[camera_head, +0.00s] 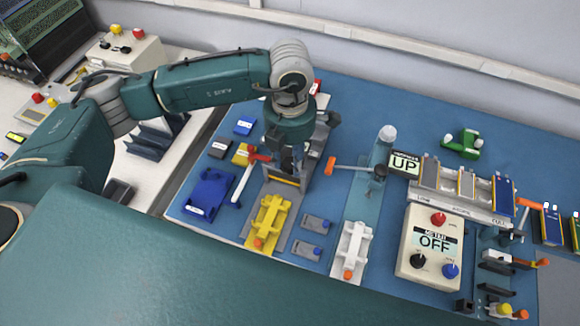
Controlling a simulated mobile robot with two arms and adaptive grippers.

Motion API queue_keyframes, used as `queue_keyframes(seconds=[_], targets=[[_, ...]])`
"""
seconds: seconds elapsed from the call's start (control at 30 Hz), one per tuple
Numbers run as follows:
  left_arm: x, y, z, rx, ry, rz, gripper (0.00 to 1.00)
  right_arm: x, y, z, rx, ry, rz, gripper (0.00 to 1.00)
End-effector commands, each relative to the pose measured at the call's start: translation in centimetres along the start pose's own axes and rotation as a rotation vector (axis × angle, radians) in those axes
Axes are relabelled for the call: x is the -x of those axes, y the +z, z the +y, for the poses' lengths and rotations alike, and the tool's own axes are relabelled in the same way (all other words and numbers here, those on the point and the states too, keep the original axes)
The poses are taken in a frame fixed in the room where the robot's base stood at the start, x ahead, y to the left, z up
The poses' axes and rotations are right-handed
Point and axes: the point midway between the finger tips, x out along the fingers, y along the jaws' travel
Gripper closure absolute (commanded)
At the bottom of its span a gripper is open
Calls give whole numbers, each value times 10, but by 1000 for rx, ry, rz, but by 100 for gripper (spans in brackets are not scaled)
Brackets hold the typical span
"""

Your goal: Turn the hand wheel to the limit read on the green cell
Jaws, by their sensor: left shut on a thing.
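My left gripper (290,160) points down at a grey fixture (316,153) left of the middle of the blue table. It is shut on a part at the top of this fixture, which I take to be the hand wheel; the fingers and arm hide most of it. A red-and-white lever (244,180) sticks out just left of the gripper. I cannot make out a green cell for certain, nor any limit printed on one. Flat cells (502,195) stand in a rack at the right. My right gripper is out of view.
A yellow cradle (268,221), a white cradle (351,250) and a blue tray (208,194) lie nearby. A meter box (413,276) reads "OFF"; a sign (404,164) reads "UP". A green fixture (463,144) stands behind.

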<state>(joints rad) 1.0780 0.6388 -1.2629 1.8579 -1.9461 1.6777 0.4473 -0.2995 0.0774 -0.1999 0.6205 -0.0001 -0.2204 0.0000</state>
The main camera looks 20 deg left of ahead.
Motion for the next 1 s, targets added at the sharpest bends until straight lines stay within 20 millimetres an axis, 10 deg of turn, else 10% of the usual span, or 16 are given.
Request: queue_keyframes(seconds=[0.33,1.0], targets=[[-2,2,1,-204,3,-6,94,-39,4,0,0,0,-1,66],[2,2,1,-271,3,-5,94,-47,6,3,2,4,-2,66]])
